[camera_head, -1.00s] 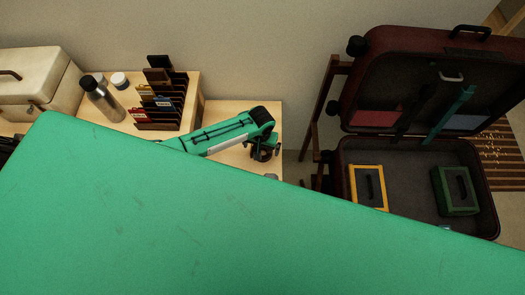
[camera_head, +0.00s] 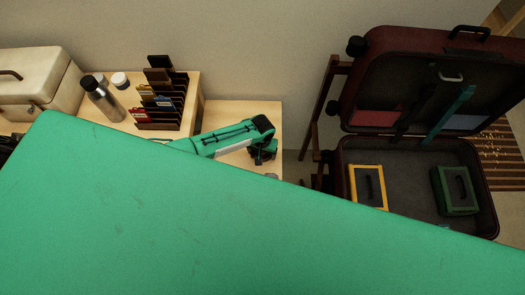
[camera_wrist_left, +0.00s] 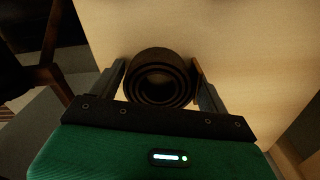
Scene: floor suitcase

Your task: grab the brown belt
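The brown belt (camera_wrist_left: 160,79) is a dark coiled roll on the pale wooden surface in the left wrist view. My left gripper (camera_wrist_left: 160,72) is over it, with one finger on each side of the coil. The fingers are wide apart and close to its sides; firm contact cannot be made out. In the head view my left gripper (camera_head: 264,153) is low over the wooden table, and the belt is hidden there. My right gripper is not in view.
An open dark red suitcase (camera_head: 347,187) stands at the right, holding a yellow-framed box (camera_head: 369,186) and a green box (camera_head: 456,189). A card rack (camera_head: 160,109), a metal bottle (camera_head: 103,100) and a cream case (camera_head: 38,82) stand at the left. My green body covers the foreground.

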